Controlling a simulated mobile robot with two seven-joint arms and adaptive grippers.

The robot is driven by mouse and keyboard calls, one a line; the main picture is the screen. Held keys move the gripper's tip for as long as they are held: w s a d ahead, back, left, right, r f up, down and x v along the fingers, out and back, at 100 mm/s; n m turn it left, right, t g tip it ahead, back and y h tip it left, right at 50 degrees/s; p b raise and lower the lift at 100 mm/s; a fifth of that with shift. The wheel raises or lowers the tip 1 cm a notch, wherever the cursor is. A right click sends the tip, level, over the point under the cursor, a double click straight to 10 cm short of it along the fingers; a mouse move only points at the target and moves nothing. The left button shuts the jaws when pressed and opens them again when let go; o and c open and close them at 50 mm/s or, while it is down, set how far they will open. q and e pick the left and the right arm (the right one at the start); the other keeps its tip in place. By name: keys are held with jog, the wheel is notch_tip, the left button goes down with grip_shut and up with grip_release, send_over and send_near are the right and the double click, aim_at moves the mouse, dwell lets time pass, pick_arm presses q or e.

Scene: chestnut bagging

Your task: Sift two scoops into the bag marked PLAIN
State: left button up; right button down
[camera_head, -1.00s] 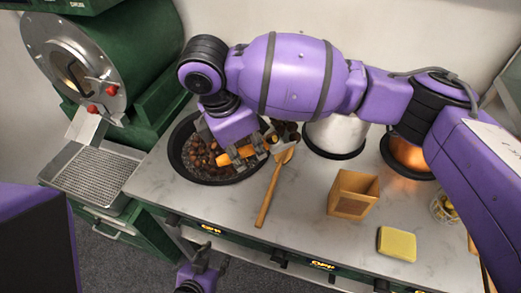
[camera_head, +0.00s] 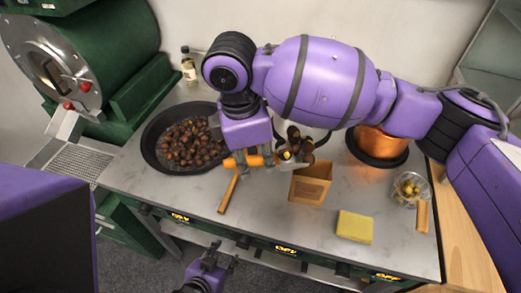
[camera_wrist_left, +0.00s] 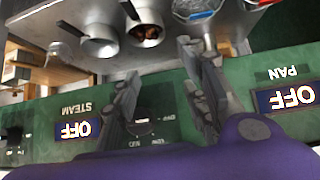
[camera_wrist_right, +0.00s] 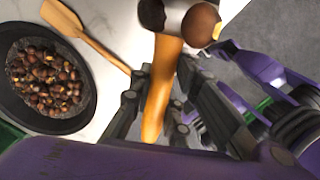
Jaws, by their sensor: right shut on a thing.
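My right gripper (camera_head: 252,163) is shut on the orange handle (camera_head: 240,161) of a scoop. In the right wrist view the handle (camera_wrist_right: 162,90) runs between the fingers. The scoop's head holds several dark chestnuts (camera_head: 297,143), close to the back of the open tan bag (camera_head: 312,186); I cannot tell whether it is over the opening. No marking on the bag is readable. The black pan (camera_head: 152,163) holds many chestnuts, also seen in the right wrist view (camera_wrist_right: 45,78). My left gripper (camera_wrist_left: 166,100) is open and empty before the counter's front panel.
A wooden spatula (camera_head: 228,193) lies between pan and bag. A yellow sponge (camera_head: 354,227), a glass jar (camera_head: 410,188) and a copper pot (camera_head: 378,145) stand to the right. A bottle (camera_head: 189,68) stands behind the pan. The front counter between spatula and sponge is clear.

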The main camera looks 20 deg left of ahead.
jog(key=shift+w+d+f+g+y, duration=0.15)
jog(key=shift+g+y, duration=0.2)
jog(key=shift+y, duration=0.25)
jog(key=shift+w+d+r+g+y, duration=0.15)
jog(key=shift+g+y, duration=0.2)
jog(key=shift+y, duration=0.25)
jog(key=w+d+r+g+y+b, duration=0.1)
jog(key=d+r+y, duration=0.1)
jog(key=w+d+r+g+y+b, duration=0.1)
jog(key=r+y, duration=0.1)
jog(key=w+d+r+g+y+b, duration=0.1)
jog(key=d+r+g+y, duration=0.1)
jog(key=y, duration=0.1)
jog(key=shift+d+r, duration=0.3)
jog(key=shift+r, duration=0.1)
jog(key=shift+w+d+r+g+y+b, duration=0.3)
jog(key=shift+d+r+g+y+b, duration=0.1)
jog(key=shift+y+b, duration=0.1)
pick_arm(q)
jog(key=f, duration=0.1)
jog(key=s+a+f, duration=0.1)
jog(key=s+f, duration=0.1)
jog(key=f, duration=0.1)
jog(key=shift+a, duration=0.2)
pick_arm(e)
jog(key=shift+w+d+r, duration=0.1)
jog(key=shift+d+r, duration=0.1)
jog(key=shift+r, duration=0.05)
